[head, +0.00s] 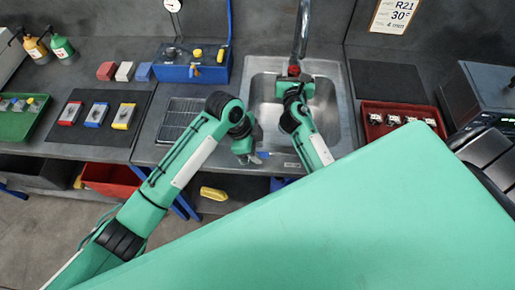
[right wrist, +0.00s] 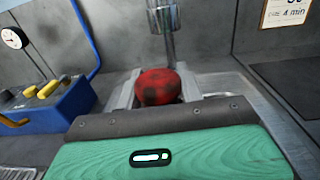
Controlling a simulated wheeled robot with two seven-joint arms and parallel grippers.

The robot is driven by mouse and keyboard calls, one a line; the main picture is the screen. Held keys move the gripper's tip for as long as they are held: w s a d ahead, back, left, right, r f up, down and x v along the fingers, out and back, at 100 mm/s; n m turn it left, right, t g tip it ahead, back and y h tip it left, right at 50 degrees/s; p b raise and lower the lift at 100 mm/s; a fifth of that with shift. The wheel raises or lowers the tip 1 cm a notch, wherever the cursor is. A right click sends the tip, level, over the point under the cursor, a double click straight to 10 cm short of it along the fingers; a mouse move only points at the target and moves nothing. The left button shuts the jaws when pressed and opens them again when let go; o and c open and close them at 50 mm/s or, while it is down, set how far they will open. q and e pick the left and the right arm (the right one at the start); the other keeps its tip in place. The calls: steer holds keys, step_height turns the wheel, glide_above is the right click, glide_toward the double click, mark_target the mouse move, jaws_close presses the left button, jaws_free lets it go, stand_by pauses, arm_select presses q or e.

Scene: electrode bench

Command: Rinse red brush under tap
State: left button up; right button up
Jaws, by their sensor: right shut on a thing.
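The red brush (right wrist: 158,87) has dark blotches on its surface. In the right wrist view it sits between the two pale fingers of my right gripper (right wrist: 158,92), which is shut on it. In the head view the red brush (head: 293,71) shows just below the tap (head: 303,30), over the back of the steel sink (head: 340,105). The tap's spout (right wrist: 163,18) ends directly above and behind the brush; I see no clear water stream. My left gripper (head: 252,158) hangs low in front of the sink's left side; its fingers are too small to judge.
A drying rack (head: 180,120) lies left of the sink, with a blue box (head: 190,72) behind it. A dark mat (head: 85,125) holds three coloured pieces. A red tray (head: 375,130) with small parts stands right of the sink. My green arm covers the lower right.

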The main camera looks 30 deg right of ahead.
arm_select(q)
steer(key=shift+d+f, duration=0.1)
steer(key=shift+f, duration=0.2)
jaws_close()
steer(key=shift+s, duration=0.1)
steer(key=shift+s+a+m+g+y, duration=0.2)
steer(key=shift+s+m+g, duration=0.05)
steer(key=shift+m, duration=0.65)
steer(key=shift+s+a+m+g+y, duration=0.15)
steer(key=shift+s+m+g+y, duration=0.1)
steer(key=shift+m, duration=0.65)
jaws_free()
steer(key=shift+w+r, duration=0.1)
